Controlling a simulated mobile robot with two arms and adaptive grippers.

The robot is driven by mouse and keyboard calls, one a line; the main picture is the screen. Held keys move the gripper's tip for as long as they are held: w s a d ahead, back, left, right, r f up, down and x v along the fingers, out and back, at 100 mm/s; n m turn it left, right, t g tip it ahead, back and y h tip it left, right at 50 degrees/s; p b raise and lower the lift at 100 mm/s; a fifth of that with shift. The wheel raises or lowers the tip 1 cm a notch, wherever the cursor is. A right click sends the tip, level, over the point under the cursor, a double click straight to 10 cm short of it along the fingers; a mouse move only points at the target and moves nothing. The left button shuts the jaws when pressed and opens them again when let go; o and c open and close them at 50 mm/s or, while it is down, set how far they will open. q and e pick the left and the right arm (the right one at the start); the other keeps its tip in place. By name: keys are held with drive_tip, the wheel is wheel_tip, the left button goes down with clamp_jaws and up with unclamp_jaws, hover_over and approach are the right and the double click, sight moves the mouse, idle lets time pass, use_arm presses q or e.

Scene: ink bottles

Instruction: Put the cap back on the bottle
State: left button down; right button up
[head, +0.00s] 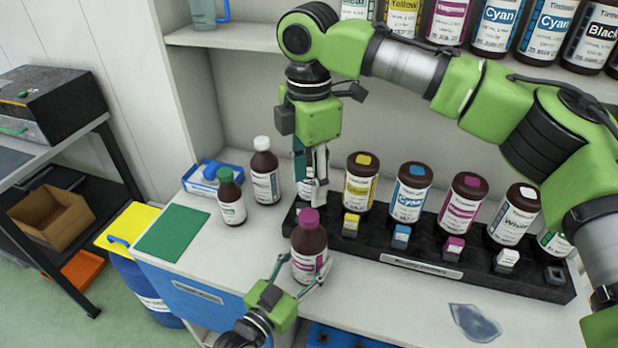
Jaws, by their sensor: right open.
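A brown bottle (309,245) with a magenta-striped label stands upright at the front of the white counter. A magenta cap (309,217) sits at the top of its neck; I cannot tell whether it is screwed tight. My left gripper (300,278) comes in from below, with its fingers on both sides of the bottle's lower body, shut on it. My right gripper (314,194) points down just above and behind the cap, open, with its fingers seeming clear of it. The exact gap between its fingertips and the cap is hard to judge.
A black rack (450,262) with large ink bottles and small colored-capped pieces stands right of the bottle. A green-capped bottle (231,197) and a white-capped bottle (265,172) stand to the left. A green mat (172,232) lies at the counter's left. A translucent blue patch (475,323) lies front right.

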sight(309, 214)
drive_tip(key=shift+f, duration=4)
drive_tip(key=c, duration=1.2)
drive_tip(key=m, duration=1.4)
drive_tip(key=shift+m, duration=0.4)
drive_tip(key=o, duration=1.2)
